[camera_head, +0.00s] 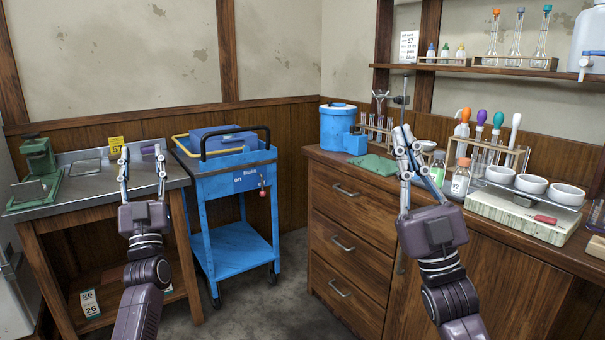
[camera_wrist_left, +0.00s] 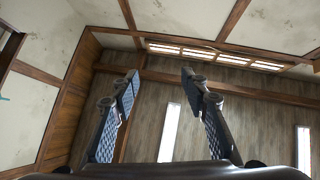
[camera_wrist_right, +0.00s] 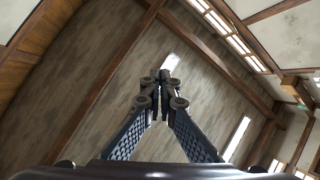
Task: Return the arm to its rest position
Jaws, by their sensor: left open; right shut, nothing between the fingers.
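My left gripper (camera_head: 142,170) is raised in front of the left workbench in the head view. Its fingers are apart and empty, and in the left wrist view (camera_wrist_left: 160,85) only walls and ceiling show between them. My right gripper (camera_head: 404,148) is raised in front of the wooden cabinet, its fingers pointing up. In the right wrist view (camera_wrist_right: 161,80) its fingertips meet with nothing between them. Both arms rise from the bottom of the head view.
A metal-topped workbench (camera_head: 88,188) stands at left, a blue cart (camera_head: 237,180) in the middle. The wooden cabinet (camera_head: 345,215) at right carries a blue container (camera_head: 338,126), a green mat (camera_head: 371,164), bottles, a tube rack and white bowls (camera_head: 531,184). Open floor (camera_head: 290,300) lies between.

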